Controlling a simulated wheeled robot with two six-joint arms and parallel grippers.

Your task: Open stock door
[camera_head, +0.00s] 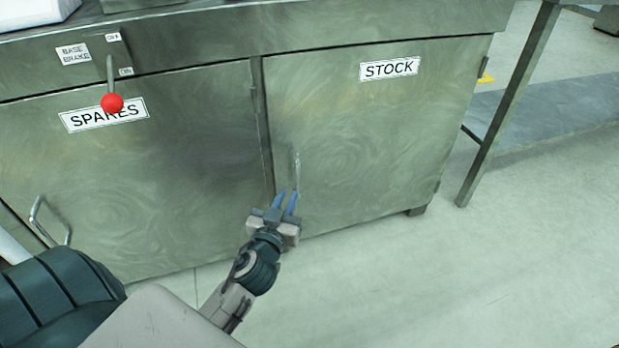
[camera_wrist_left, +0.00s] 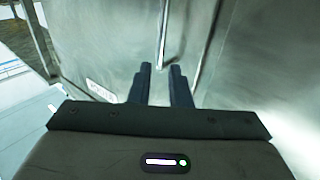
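The stock door (camera_head: 370,130) is a closed grey metal panel with a white "STOCK" label (camera_head: 389,69). Its upright bar handle (camera_head: 296,168) is near its left edge. My left gripper (camera_head: 287,197) is at the handle's lower end, with two blue fingers slightly apart. In the left wrist view the handle (camera_wrist_left: 163,42) lies just ahead, in line with the gap between the dark fingertips (camera_wrist_left: 160,70). I cannot tell whether they touch it. The label also shows in that view (camera_wrist_left: 101,90). My right gripper is not in view.
The spares door (camera_head: 150,180) on the left is closed and has its own handle (camera_head: 45,222). A brake lever with a red knob (camera_head: 112,103) hangs above it. A table leg (camera_head: 510,105) stands right of the cabinet. The floor (camera_head: 460,270) in front is clear.

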